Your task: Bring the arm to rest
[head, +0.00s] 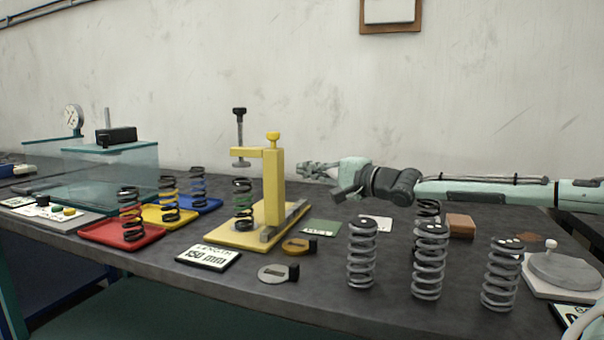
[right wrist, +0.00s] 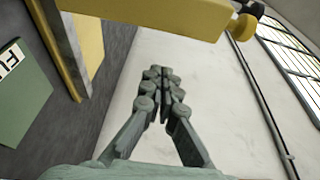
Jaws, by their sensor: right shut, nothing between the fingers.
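My right gripper (head: 308,168) is above the back of the dark bench, just right of the yellow press, with its arm reaching in from the right. In the right wrist view its fingers (right wrist: 160,75) are together and empty, against the pale wall. My left gripper is not in view.
Grey springs (head: 361,255) stand upright at the front right, below my right arm. Red (head: 105,236), yellow and blue trays with springs lie left of the press. A glass-sided case (head: 110,175) stands at the back left. A round scale (head: 565,272) is far right.

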